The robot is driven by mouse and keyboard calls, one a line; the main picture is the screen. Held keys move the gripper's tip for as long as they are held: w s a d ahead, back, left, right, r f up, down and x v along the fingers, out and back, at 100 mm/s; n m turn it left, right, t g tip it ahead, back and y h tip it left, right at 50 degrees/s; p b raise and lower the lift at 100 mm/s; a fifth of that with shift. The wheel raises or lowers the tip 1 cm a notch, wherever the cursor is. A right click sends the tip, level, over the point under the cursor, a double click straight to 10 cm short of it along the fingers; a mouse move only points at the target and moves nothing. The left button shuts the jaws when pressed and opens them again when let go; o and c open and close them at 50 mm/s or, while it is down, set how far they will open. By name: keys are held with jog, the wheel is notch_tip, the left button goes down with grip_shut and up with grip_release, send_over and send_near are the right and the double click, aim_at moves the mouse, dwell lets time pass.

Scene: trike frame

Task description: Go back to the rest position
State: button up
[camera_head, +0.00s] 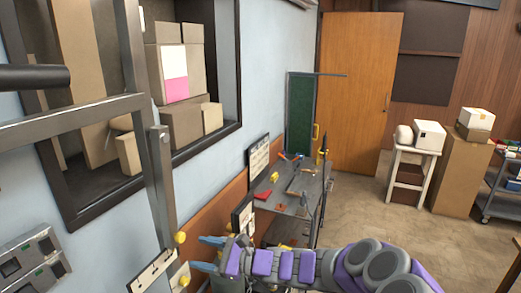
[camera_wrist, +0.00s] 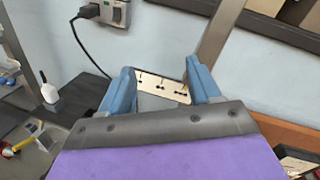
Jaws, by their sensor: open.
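My gripper (camera_head: 207,254) is at the lower middle of the head view, at the end of my purple and grey arm, which reaches in from the lower right. Its two blue fingers point left toward the grey metal frame (camera_head: 160,180). In the wrist view my gripper (camera_wrist: 163,85) is open, with the fingers spread apart and nothing held between them. A pale plate with dark marks (camera_wrist: 162,88) shows in the gap between the fingers, beyond them. I cannot tell how far the fingertips are from the plate.
A grey workbench (camera_head: 290,200) with several tools stands against the wall. A white stool (camera_head: 405,190) with boxes and a wooden door (camera_head: 360,90) are farther back. A socket with a black plug (camera_wrist: 113,14) is on the wall. Floor (camera_head: 370,220) lies open right of the bench.

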jog(key=s+d+r+n+g+h+b, duration=0.15)
jog(key=s+n+g+h, duration=0.35)
jog(key=s, duration=0.6)
jog(key=s+d+r+n+g+h, duration=0.1)
jog(key=s+d+r+n+g, duration=0.1)
jog(key=s+n, duration=0.75)
jog(key=s+d+f+h, duration=0.2)
jog(key=s+d+h, duration=0.2)
jog(key=d, duration=0.5)
jog(key=s+d+f+n+t+h+b, duration=0.1)
jog(key=s+d+f+h, duration=0.2)
jog(key=s+d, duration=0.4)
jog(key=s+d+f+h, duration=0.3)
jog(key=s+d, duration=0.3)
jog(key=d, duration=0.4)
jog(key=shift+s+d+t+h, duration=0.2)
jog(key=shift+d+t+h, duration=0.2)
jog(key=shift+h, duration=0.4)
jog(key=shift+o, duration=0.3)
jog(key=shift+w, duration=0.1)
